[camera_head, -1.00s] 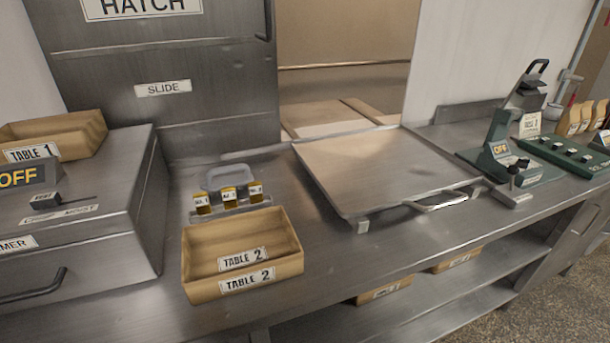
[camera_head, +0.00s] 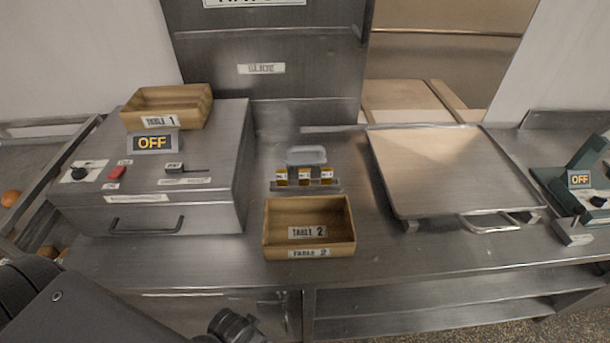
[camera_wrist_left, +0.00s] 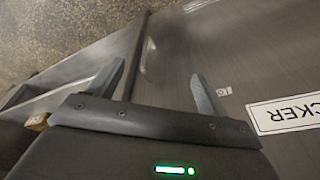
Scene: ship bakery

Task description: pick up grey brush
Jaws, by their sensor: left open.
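I cannot make out a grey brush in either view. My left gripper (camera_wrist_left: 158,88) is open and empty in the left wrist view, its two fingers apart near a dark metal surface with a white label ending in "CKER" (camera_wrist_left: 288,113). In the head view my left arm comes in at the lower left, in front of the counter; its fingertips cannot be made out there. My right gripper is in neither view.
On the counter stand an empty wooden box marked Table 2 (camera_head: 308,252), small jars (camera_head: 304,177), a grey dish-like piece (camera_head: 307,155) and a large flat plate (camera_head: 450,165). A metal cabinet (camera_head: 215,205) at left carries the Table 1 box (camera_head: 168,107).

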